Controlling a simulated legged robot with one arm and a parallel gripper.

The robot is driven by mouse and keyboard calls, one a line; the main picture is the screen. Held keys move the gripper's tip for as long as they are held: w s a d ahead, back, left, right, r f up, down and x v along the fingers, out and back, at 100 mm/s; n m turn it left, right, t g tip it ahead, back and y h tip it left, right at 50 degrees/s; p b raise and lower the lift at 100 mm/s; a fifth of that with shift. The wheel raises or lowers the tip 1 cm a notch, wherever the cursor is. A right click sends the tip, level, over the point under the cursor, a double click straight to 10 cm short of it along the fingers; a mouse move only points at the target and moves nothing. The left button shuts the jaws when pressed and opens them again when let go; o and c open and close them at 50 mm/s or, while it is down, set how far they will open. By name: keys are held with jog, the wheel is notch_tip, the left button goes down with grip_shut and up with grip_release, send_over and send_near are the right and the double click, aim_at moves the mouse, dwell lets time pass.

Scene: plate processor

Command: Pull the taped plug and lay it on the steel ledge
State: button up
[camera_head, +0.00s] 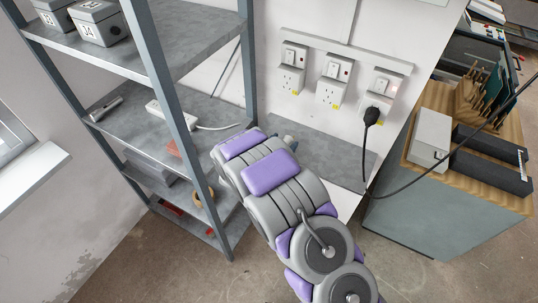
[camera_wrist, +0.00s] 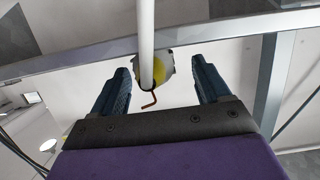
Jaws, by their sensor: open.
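The black plug (camera_head: 371,115) sits in the rightmost of three wall sockets, and its black cable loops down and off to the right. I cannot make out tape on it. The grey steel ledge (camera_head: 345,165) lies below the sockets, partly hidden by my arm. In the wrist view my gripper (camera_wrist: 160,68) is open, with nothing held between its fingers. In the head view it is mostly hidden by my arm, near the ledge's left end and away from the plug.
A grey shelf rack (camera_head: 166,90) stands at left, with a white power strip (camera_head: 168,115) on it. A bench with a grey box (camera_head: 429,138) stands at right. A white pipe (camera_wrist: 146,40) and a small red hook (camera_wrist: 150,101) show between the fingers.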

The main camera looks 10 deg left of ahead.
jog(key=v, duration=1.6)
jog(key=shift+a, duration=0.25)
jog(key=shift+w+f, duration=0.1)
jog(key=s+d+r+n+g+y+b, duration=0.25)
jog(key=s+r+g+y+b, duration=0.2)
jog(key=r+g+y, duration=0.4)
jog(key=s+d+r+g+h+b, duration=0.1)
jog(key=s+d+g, duration=0.2)
jog(key=s+d, duration=0.8)
jog(key=s+d+r+n+g+h+b, duration=0.1)
jog(key=s+d+g, duration=0.3)
jog(key=s+d, duration=0.8)
jog(key=s+h, duration=0.1)
jog(key=s, duration=0.5)
jog(key=shift+s+r, duration=0.2)
jog(key=shift+s, duration=0.05)
